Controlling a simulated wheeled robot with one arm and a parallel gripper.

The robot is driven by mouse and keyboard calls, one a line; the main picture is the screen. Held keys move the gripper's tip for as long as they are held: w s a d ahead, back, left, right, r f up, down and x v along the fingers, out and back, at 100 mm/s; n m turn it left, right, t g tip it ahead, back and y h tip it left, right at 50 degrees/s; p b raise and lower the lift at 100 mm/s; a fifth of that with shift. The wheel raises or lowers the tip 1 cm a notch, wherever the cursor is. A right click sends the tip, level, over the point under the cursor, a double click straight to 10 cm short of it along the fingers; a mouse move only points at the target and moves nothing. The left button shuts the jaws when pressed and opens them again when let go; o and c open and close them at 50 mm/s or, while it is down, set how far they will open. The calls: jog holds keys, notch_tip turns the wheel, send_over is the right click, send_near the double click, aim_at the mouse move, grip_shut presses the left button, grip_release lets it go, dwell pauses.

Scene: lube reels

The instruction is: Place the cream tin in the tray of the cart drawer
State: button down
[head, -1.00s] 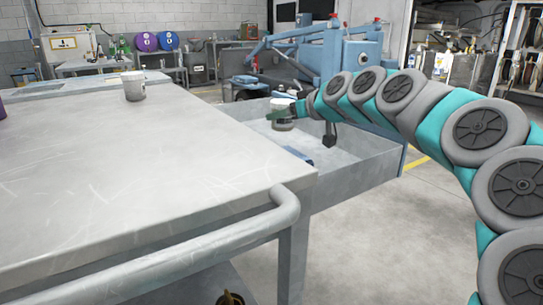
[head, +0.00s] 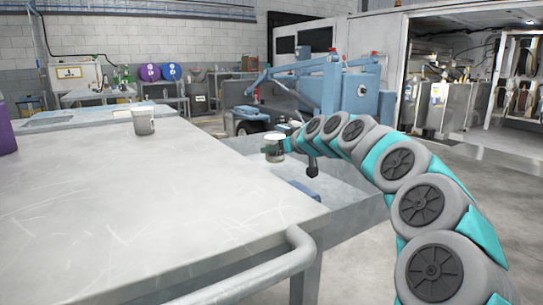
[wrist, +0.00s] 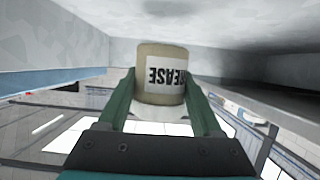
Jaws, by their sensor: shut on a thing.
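The cream tin (head: 274,137) is held by my gripper (head: 272,150) at the drawer of the cart, near its left side in the head view. In the wrist view the tin (wrist: 160,72) stands between both fingers (wrist: 160,108), with a white label reading GREASE upside down. The fingers touch its sides. The open drawer's tray (head: 345,185) sticks out at the right of the cart, with pale metal walls. The tin appears to be over or within the tray; whether its base touches the floor I cannot tell.
A blue object (head: 303,190) lies in the tray. A white and grey tin (head: 143,120) and a purple container (head: 6,132) stand on the cart top (head: 150,200). The cart handle (head: 240,280) is in front. A blue machine (head: 345,85) stands behind.

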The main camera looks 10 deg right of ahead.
jog(key=shift+w+a+f, duration=0.1)
jog(key=shift+w+a, duration=0.05)
jog(key=shift+w, duration=0.85)
jog(key=shift+w+a, duration=0.15)
jog(key=shift+w, duration=0.8)
jog(key=shift+w+f, duration=0.1)
jog(key=shift+f, duration=1.65)
jog(key=shift+f, duration=0.2)
jog(key=shift+c, duration=0.2)
grip_release()
